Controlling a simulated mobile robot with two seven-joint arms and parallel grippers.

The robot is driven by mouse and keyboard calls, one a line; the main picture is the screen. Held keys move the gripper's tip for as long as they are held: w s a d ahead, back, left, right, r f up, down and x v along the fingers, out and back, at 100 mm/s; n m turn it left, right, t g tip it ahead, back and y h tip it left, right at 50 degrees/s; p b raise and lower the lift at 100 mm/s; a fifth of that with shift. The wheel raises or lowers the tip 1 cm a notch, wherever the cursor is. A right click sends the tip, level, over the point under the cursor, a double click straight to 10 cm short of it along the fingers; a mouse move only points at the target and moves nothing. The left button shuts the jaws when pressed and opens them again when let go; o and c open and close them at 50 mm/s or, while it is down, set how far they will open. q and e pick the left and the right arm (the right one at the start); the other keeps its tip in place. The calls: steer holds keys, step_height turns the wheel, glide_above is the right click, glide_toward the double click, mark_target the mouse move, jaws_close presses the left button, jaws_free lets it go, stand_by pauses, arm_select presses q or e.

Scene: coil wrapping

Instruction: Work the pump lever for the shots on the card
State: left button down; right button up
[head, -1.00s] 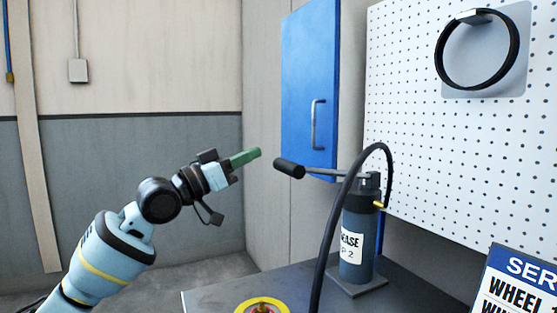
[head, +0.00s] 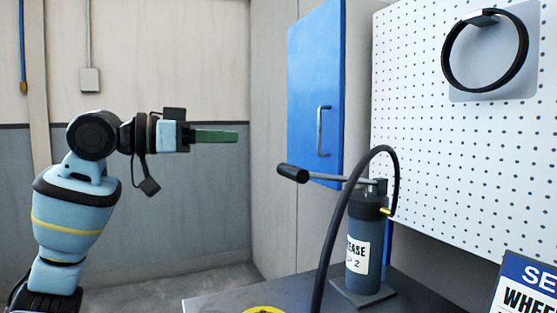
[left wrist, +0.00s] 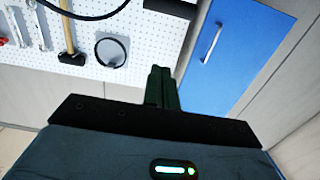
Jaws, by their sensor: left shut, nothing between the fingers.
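The grease pump (head: 364,235) stands upright on the bench, a dark cylinder with a white label reading partly "EASE". Its lever (head: 325,175) reaches left from the top and ends in a black grip (head: 292,173). The service card (head: 527,285) is at the lower right, cut off by the frame; only "SE" and "WHEE" show. My left gripper (head: 237,136) is shut and empty, its green fingers pointing right, left of and above the lever grip and apart from it. The closed fingers also show in the left wrist view (left wrist: 161,88). My right gripper is not in view.
A black hose (head: 335,225) arches from the pump down in front of it. A blue cabinet door (head: 313,95) with a handle is behind. A pegboard (head: 420,130) holds a black ring (head: 447,60). A yellow-rimmed item (head: 263,310) is cut off at the bench front.

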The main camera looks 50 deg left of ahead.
arm_select(q)
steer(key=shift+w, duration=0.1)
steer(key=w+d+f+p, duration=0.1)
steer(key=w+d+f, duration=0.2)
steer(key=w, duration=0.7)
steer(key=shift+f+p, duration=0.35)
steer(key=shift+f, duration=0.4)
steer(key=shift+w, duration=0.1)
